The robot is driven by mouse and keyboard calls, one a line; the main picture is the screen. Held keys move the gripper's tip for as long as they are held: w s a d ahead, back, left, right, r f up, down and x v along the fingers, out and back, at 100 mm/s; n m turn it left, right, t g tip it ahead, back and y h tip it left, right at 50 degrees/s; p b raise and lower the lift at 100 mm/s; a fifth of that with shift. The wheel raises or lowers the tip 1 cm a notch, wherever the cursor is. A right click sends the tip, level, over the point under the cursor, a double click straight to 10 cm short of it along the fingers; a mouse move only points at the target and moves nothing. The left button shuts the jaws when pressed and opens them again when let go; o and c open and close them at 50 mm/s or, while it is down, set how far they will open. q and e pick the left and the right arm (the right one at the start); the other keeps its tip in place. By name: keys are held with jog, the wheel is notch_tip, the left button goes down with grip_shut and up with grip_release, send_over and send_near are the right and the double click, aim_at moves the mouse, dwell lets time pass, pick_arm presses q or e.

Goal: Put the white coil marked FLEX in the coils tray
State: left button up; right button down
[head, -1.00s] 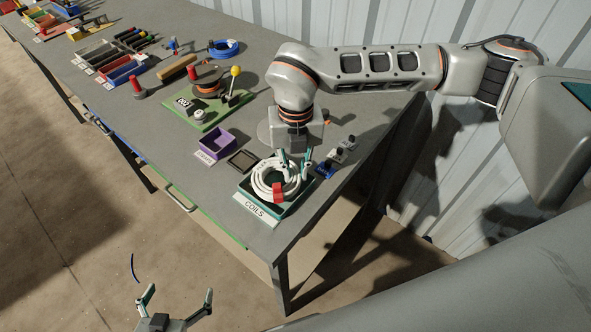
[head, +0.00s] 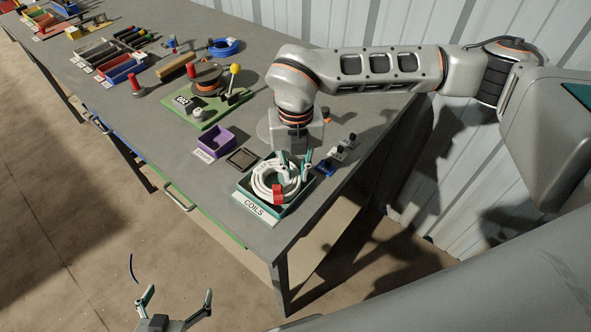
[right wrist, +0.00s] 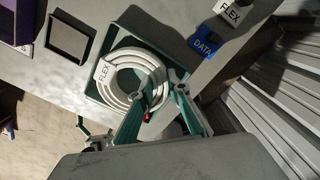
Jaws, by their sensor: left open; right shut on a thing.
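The white coil (head: 262,183) marked FLEX is inside the outline of the green coils tray (head: 300,201) at the table's near corner. A red piece (head: 278,193) shows on its near side. In the right wrist view the coil (right wrist: 112,92) shows its FLEX tag, within the tray's rim (right wrist: 92,82). My right gripper (head: 293,170) reaches down from above and is shut on the coil's strands at one side. I cannot tell whether the coil rests on the tray floor. My left gripper (head: 177,298) is open and empty, low in front of the table.
A purple bin (head: 217,142) and a dark square tray (head: 242,159) stand left of the coils tray. Small connector blocks, one blue (head: 326,169), stand to its right. A green board (head: 205,111) with a reel lies behind. The table edge is close.

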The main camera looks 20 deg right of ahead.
dwell(0.3)
jog(key=c, duration=1.8)
grip_release()
jog(key=shift+c, duration=0.2)
jog(key=shift+r, duration=0.15)
jog(key=shift+r+p, duration=0.9)
jog(key=shift+r, duration=0.9)
jog(key=shift+r+p, duration=0.6)
jog(key=shift+r, duration=1)
